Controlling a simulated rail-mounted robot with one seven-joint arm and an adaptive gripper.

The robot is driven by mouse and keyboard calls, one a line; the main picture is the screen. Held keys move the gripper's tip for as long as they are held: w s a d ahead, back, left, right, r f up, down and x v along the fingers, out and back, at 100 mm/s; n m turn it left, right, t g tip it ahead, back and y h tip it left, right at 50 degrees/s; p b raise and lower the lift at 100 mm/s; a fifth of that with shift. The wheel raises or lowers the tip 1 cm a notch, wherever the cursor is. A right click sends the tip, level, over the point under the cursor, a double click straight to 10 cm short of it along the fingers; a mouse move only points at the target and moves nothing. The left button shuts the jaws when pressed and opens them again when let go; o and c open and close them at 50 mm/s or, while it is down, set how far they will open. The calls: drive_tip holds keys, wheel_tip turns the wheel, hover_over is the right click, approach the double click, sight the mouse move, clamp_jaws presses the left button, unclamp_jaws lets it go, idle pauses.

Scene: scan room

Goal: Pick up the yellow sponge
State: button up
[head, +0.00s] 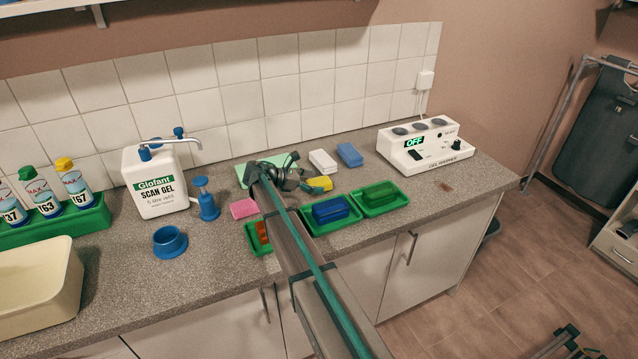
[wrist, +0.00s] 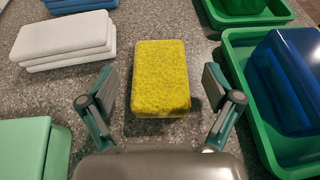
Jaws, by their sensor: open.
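The yellow sponge (wrist: 161,77) lies flat on the speckled worktop in the middle of the wrist view. In the head view it shows as a small yellow patch (head: 320,184), partly hidden by my gripper. My gripper (wrist: 161,98) is open, with one finger on each side of the sponge's near end in the picture. Clear gaps show between the fingers and the sponge. In the head view my gripper (head: 298,178) is low over the worktop beside the sponge. I cannot tell its exact height.
White cloths (wrist: 66,40) and a blue stack (head: 350,154) lie nearby. A green pad (wrist: 32,150) is near my gripper. Green trays (wrist: 262,125) hold a blue block (wrist: 292,75) and a green one (head: 380,193). A pink sponge (head: 243,208) and a gel warmer (head: 425,145) stand further off.

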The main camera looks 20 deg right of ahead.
sight(316, 182)
drive_tip(key=shift+p+x, duration=0.35)
drive_tip(key=shift+x, duration=1.15)
drive_tip(key=c, duration=0.8)
drive_tip(key=shift+o, duration=0.2)
drive_tip(key=shift+r, duration=0.15)
